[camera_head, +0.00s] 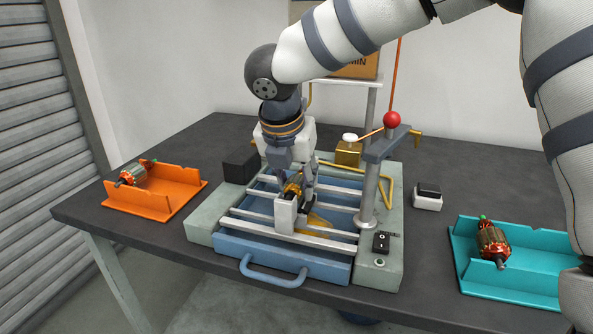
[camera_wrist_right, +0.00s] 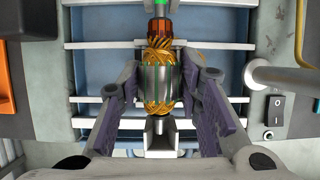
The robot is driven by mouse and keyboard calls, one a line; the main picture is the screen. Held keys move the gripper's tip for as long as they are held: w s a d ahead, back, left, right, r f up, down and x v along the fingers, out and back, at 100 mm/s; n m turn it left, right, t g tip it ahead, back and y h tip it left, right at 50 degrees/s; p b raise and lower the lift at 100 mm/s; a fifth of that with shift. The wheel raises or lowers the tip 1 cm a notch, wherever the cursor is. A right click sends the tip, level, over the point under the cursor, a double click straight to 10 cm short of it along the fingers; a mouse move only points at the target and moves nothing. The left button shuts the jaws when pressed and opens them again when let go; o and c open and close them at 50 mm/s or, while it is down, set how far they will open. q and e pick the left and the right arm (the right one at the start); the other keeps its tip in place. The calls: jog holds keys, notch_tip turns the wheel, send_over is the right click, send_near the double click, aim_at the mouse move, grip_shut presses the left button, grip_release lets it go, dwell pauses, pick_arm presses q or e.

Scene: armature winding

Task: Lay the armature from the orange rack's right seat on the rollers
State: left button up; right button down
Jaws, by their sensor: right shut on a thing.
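My right gripper (camera_head: 300,186) reaches down over the blue tray (camera_head: 230,246) of the machine and is shut on an armature (camera_head: 293,188). In the right wrist view the armature (camera_wrist_right: 157,75) lies lengthwise between the fingers (camera_wrist_right: 165,85), with copper windings, a grey core and a green tip at the top. Pale cross bars, the rollers (camera_head: 250,224), span the tray beneath it. Whether the armature touches them I cannot tell. The orange rack (camera_head: 150,207) at left holds another armature (camera_head: 132,175) in its left part; its right part is bare. My left gripper is out of view.
A teal rack (camera_head: 500,285) at right holds an armature (camera_head: 492,243). A grey upright bracket (camera_head: 285,214) stands in front of the gripper. A post (camera_head: 368,195) with a red-knobbed lever (camera_head: 392,119) rises to its right. A black block (camera_head: 240,165) stands to the left.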

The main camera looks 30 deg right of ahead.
jog(key=shift+f, duration=0.45)
dwell(0.5)
jog(key=c, duration=1.1)
grip_release()
jog(key=shift+o, duration=0.2)
jog(key=v, duration=1.2)
